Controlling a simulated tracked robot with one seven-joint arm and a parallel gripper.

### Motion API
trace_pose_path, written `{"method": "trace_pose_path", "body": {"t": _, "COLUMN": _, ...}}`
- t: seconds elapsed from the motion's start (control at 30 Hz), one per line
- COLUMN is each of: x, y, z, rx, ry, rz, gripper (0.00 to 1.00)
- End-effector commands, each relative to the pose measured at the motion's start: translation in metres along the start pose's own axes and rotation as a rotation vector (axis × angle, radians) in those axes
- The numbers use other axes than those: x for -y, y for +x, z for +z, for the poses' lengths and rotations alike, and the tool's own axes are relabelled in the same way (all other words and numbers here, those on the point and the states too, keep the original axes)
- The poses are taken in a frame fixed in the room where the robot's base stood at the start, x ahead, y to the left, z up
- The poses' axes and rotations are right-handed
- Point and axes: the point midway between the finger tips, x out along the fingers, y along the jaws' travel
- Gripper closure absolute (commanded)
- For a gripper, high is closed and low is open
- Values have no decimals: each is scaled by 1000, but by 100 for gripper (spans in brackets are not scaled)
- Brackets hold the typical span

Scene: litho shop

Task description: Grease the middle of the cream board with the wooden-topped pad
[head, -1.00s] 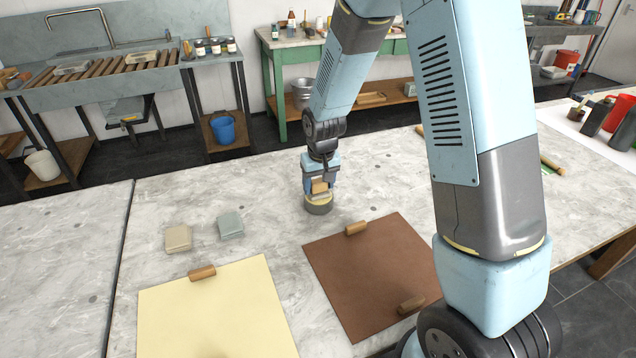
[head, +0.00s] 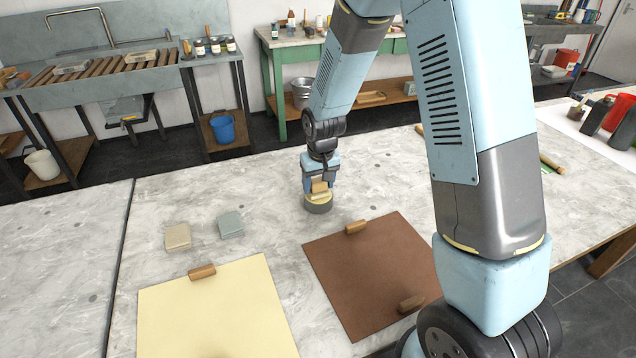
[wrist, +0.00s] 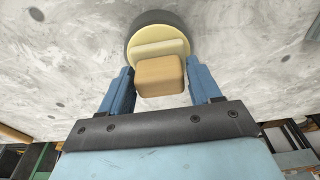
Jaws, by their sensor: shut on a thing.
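My gripper (head: 320,178) points down at the far middle of the grey stone table. It is shut on the wooden-topped pad (wrist: 160,76), whose tan block sits between the blue fingers in the wrist view. Below the pad is a round dark-rimmed dish (head: 319,208) with a pale yellow top, which also shows in the wrist view (wrist: 134,28). I cannot tell whether the pad touches the yellow surface. The cream board (head: 215,315) lies flat at the front left, apart from my gripper, its near edge cut off by the picture.
A brown board (head: 370,275) lies right of the cream one. Wooden blocks (head: 202,272) sit at the boards' edges. A beige square block (head: 178,237) and a grey-green one (head: 230,225) lie behind the cream board. The table's left part is clear.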

Motion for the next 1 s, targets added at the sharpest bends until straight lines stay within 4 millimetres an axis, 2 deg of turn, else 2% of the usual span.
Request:
{"method": "trace_pose_path", "body": {"t": 0.17, "x": 0, "y": -1, "z": 1, "rx": 4, "ry": -1, "rz": 0, "gripper": 62}}
{"method": "trace_pose_path", "body": {"t": 1.0, "x": 0, "y": -54, "z": -8, "rx": -1, "ry": 0, "rz": 0, "gripper": 62}}
